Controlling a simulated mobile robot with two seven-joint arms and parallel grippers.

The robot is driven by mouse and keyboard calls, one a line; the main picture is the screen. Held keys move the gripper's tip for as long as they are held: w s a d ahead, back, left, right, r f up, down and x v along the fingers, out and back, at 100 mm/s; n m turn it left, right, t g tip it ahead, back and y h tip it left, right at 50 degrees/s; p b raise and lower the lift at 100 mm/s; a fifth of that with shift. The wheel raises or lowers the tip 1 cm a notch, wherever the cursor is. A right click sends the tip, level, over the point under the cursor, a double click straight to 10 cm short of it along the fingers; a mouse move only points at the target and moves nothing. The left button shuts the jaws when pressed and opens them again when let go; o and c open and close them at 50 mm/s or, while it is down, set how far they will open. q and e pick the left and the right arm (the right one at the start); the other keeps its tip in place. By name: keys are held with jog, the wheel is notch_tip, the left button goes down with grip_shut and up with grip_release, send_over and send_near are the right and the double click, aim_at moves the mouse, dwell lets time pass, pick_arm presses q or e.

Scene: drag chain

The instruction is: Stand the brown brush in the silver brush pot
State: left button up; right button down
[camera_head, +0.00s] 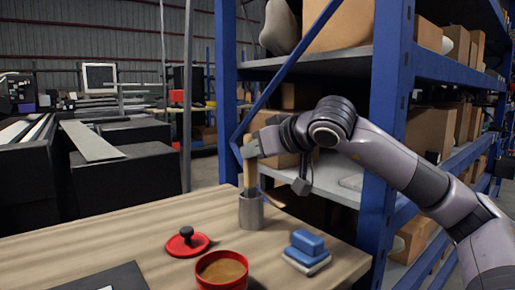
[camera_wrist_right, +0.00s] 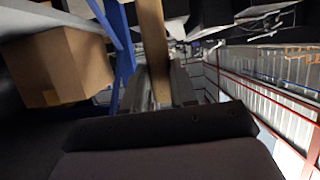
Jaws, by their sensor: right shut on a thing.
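The brown brush (camera_head: 250,174) is a light brown upright stick. My right gripper (camera_head: 249,151) is shut on its upper part from the right. The silver brush pot (camera_head: 251,212) is a grey cylinder standing on the wooden table. The brush's lower end meets the pot's mouth and is hidden at the rim; I cannot tell how deep it reaches. In the right wrist view the brush (camera_wrist_right: 151,40) runs between the two fingers (camera_wrist_right: 158,85). My left gripper is not in view.
On the wooden table (camera_head: 140,232) are a red dish with a black knob (camera_head: 187,242), a red bowl with brown contents (camera_head: 222,270), and a blue block on a pale base (camera_head: 307,250). A dark flat panel (camera_head: 110,280) lies at front left. A blue-framed shelf (camera_head: 390,100) stands behind, at the right.

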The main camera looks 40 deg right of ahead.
jog(key=shift+f, duration=0.15)
jog(key=c, duration=0.8)
grip_release()
jog(key=v, duration=0.7)
